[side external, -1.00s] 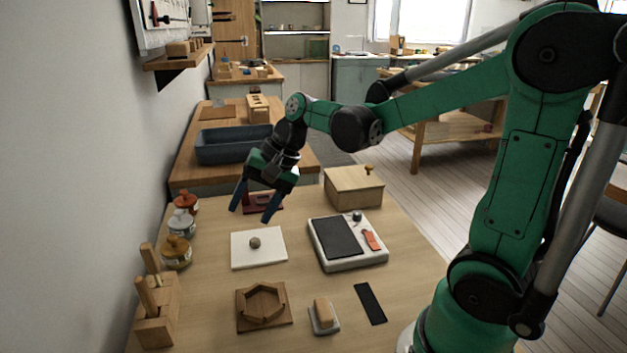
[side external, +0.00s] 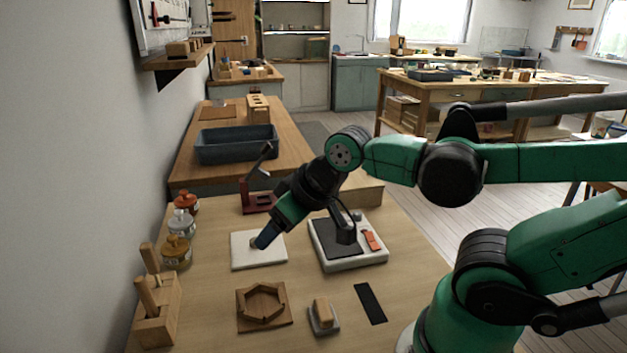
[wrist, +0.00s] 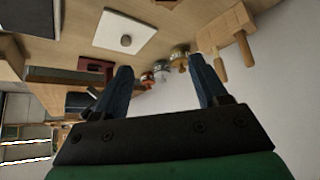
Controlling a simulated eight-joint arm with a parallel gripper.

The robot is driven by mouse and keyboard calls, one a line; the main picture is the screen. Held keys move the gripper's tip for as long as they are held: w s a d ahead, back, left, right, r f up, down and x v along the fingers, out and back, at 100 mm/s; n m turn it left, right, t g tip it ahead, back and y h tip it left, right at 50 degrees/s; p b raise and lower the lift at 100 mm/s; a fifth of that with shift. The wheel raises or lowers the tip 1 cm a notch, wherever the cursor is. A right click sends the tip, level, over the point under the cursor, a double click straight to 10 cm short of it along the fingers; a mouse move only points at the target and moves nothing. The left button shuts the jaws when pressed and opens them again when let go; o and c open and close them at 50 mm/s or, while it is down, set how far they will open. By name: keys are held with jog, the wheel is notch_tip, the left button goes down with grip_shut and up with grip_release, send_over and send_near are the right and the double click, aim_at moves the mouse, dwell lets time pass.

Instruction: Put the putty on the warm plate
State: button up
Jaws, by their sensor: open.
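The putty is a small grey-brown lump (wrist: 126,40) on a white square tile (side external: 240,261). In the side view my gripper hides most or all of it. The warm plate (side external: 346,263) looks to be the pale slab with a dark panel and an orange-red switch, right of the tile. My gripper (wrist: 160,65) is open, with nothing between its blue fingers. In the side view its tilted fingers (side external: 262,240) overlap the tile's middle. In the wrist view the putty lies off to the upper left of the fingers, not between them.
Several lidded jars (side external: 178,250) and a wooden tool block (side external: 158,310) line the left side. A hexagonal wooden frame (side external: 264,306), a wood-handled block (side external: 322,315) and a black strip (side external: 370,303) lie in front. A maroon stand (side external: 258,201) and a wooden box (side external: 366,192) stand behind.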

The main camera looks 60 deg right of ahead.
jog(key=w+d+f+m+y, duration=0.2)
jog(key=w+d+m+y, duration=0.1)
jog(key=m, duration=0.3)
jog(key=w+d+f+m+g+y, duration=0.1)
jog(key=w+d+f+m+y, duration=0.1)
jog(key=w+m, duration=0.3)
jog(key=w+d+f+m+g+y, duration=0.1)
jog(key=w+d+f+m+y, duration=0.1)
jog(key=w+d+m+y, duration=0.2)
jog(key=shift+w+d+m, duration=0.1)
jog(key=shift+d+m, duration=0.1)
jog(key=shift+m, duration=1.6)
jog(key=d+f+m+y, duration=0.1)
jog(key=d+f+m, duration=0.1)
jog(key=s+d+f+m+y, duration=0.1)
jog(key=d+f+y, duration=0.1)
jog(key=f, duration=0.1)
jog(key=shift+s+d+m, duration=0.1)
jog(key=shift+s+m, duration=0.05)
jog(key=shift+m, duration=0.25)
jog(key=shift+s+f, duration=0.1)
jog(key=shift+f, duration=0.05)
jog(key=shift+t, duration=0.3)
jog(key=shift+x, duration=2.7)
